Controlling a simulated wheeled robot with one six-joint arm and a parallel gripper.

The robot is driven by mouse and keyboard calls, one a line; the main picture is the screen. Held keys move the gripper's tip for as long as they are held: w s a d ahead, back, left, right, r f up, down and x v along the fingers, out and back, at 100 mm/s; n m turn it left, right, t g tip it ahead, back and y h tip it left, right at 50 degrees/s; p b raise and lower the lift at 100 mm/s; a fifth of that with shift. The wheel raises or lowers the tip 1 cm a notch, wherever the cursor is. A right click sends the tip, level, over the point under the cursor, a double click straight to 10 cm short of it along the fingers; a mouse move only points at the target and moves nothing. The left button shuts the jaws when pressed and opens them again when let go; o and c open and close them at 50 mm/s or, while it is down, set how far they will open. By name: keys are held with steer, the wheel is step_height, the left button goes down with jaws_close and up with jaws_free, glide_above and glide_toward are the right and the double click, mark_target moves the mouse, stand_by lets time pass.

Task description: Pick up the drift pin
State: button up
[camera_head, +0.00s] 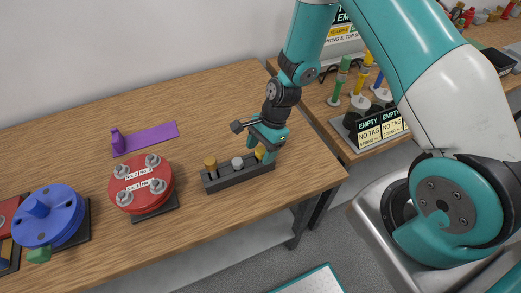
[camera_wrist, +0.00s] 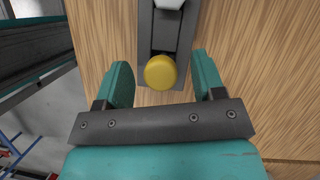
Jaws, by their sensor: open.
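A dark rack (camera_head: 238,175) stands near the front right of the wooden table and holds a brass-topped piece (camera_head: 210,164), a grey-topped piece (camera_head: 237,162) and a yellow-headed pin (camera_head: 260,153). No label shows which is the drift pin. My gripper (camera_head: 262,140) is over the rack's right end, pointing down. In the wrist view the round yellow head (camera_wrist: 160,72) lies between the two open fingers, with a gap on each side. The pin's lower part is hidden under its head.
A red flanged part (camera_head: 140,184) with several bolts sits left of the rack, and a blue one (camera_head: 48,215) lies further left. A purple strip (camera_head: 150,139) lies behind. A second table with signs (camera_head: 380,130) stands at the right.

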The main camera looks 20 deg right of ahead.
steer(key=shift+a+f, duration=0.15)
steer(key=shift+f, duration=0.25)
steer(key=shift+c, duration=0.3)
steer(key=c, duration=1)
steer(key=shift+o, duration=0.2)
steer(key=shift+r, duration=0.15)
